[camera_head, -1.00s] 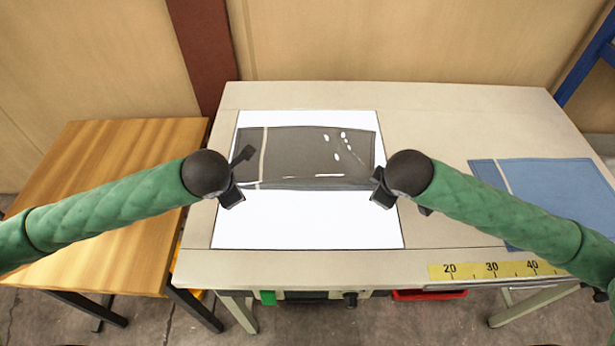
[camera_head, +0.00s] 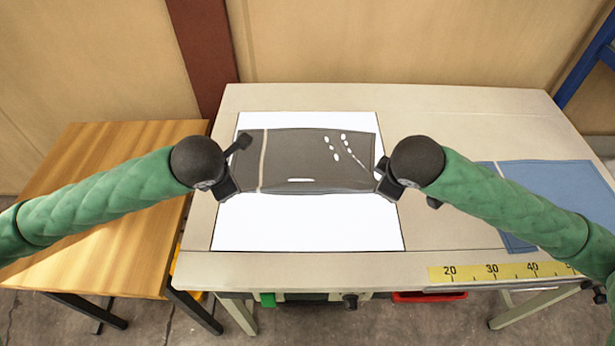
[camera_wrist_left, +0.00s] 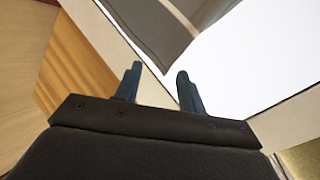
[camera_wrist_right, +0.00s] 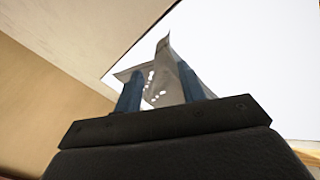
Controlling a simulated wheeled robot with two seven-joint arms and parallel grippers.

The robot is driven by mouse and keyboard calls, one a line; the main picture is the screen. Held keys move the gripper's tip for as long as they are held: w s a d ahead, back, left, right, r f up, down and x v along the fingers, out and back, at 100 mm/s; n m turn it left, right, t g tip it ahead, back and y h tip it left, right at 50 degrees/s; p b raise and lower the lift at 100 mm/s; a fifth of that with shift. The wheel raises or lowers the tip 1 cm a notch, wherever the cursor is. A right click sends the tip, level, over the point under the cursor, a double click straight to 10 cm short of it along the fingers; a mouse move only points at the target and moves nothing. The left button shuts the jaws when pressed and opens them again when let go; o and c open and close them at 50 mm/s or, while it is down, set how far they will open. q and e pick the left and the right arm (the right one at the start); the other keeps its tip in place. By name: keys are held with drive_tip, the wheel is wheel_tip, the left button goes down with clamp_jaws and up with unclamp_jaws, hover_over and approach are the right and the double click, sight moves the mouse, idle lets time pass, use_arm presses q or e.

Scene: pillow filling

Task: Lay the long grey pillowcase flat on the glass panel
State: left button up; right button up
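The long grey pillowcase (camera_head: 290,160) lies spread over the back half of the white, lit glass panel (camera_head: 305,225). It has a pale stripe near its left end and white marks at the right. My left gripper (camera_head: 230,190) is beside its front left corner; in the left wrist view the fingers (camera_wrist_left: 158,88) are apart and empty, with the cloth (camera_wrist_left: 155,30) beyond them. My right gripper (camera_head: 383,180) is at its right end. In the right wrist view its fingers (camera_wrist_right: 160,92) are apart, with a peaked fold of cloth (camera_wrist_right: 165,75) between and around them; contact is unclear.
A blue cloth (camera_head: 550,190) lies on the right of the table (camera_head: 450,110), partly behind my right arm. A yellow ruler (camera_head: 490,272) runs along the front right edge. A lower wooden table (camera_head: 90,235) stands at the left. The panel's front half is clear.

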use_arm(q)
drive_tip(key=r, duration=0.2)
drive_tip(key=s+r, duration=0.1)
drive_tip(key=r, duration=0.1)
use_arm(e)
drive_tip(key=r, duration=0.2)
drive_tip(key=s+r, duration=0.1)
drive_tip(key=r, duration=0.1)
use_arm(q)
drive_tip(key=shift+r, duration=0.15)
use_arm(e)
drive_tip(key=shift+r, duration=0.2)
